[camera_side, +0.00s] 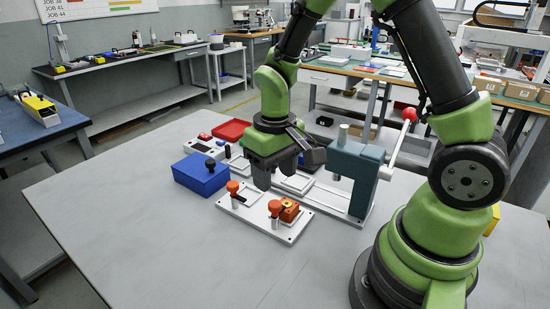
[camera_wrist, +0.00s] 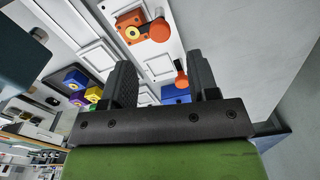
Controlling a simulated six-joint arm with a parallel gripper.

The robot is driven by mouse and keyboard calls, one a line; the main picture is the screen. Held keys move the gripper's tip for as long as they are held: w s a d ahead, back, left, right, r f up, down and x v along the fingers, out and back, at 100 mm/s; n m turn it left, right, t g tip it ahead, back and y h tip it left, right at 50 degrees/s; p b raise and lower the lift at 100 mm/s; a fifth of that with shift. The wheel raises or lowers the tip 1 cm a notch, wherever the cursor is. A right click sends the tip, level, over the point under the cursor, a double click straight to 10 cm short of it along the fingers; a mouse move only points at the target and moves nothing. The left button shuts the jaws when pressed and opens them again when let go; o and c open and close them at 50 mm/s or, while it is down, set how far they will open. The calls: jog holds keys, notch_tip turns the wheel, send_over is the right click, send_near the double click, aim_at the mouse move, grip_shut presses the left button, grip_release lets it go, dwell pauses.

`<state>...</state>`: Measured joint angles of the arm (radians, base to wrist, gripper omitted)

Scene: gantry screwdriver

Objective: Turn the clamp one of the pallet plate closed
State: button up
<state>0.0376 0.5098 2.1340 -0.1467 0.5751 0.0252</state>
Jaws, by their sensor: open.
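The pale pallet plate (camera_side: 254,213) lies flat on the grey table. It carries two clamps with orange knobs: a left one (camera_side: 233,187) and a front one (camera_side: 275,207) beside an orange block (camera_side: 290,211). I cannot tell which is clamp one, or how far either is turned. My gripper (camera_side: 275,180) is open and empty above the back part of the plate, pointing down. In the wrist view my gripper (camera_wrist: 160,60) shows both fingers apart. One orange knob (camera_wrist: 181,78) appears between them, nearer the right finger; the other knob (camera_wrist: 160,30) lies beyond, beside the block (camera_wrist: 128,25).
A blue box (camera_side: 200,175) stands just left of the plate. A teal press (camera_side: 354,178) with a red-ball lever (camera_side: 409,114) stands close on the right. A red tray (camera_side: 232,130) lies behind. The table's front left is clear.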

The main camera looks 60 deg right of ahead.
jog(key=shift+r, duration=1.75)
notch_tip(320, 180, up, 9)
jog(key=t, duration=0.3)
send_over(275, 204)
jog(key=s+a, duration=0.2)
jog(key=s, duration=0.2)
jog(key=s+a+r+m+t+y, duration=0.1)
jog(key=s+r+t, duration=0.3)
jog(key=s, duration=0.4)
jog(key=shift+a+r+m+y, duration=0.35)
jog(key=shift+r+y, duration=0.15)
jog(key=shift+r, duration=0.25)
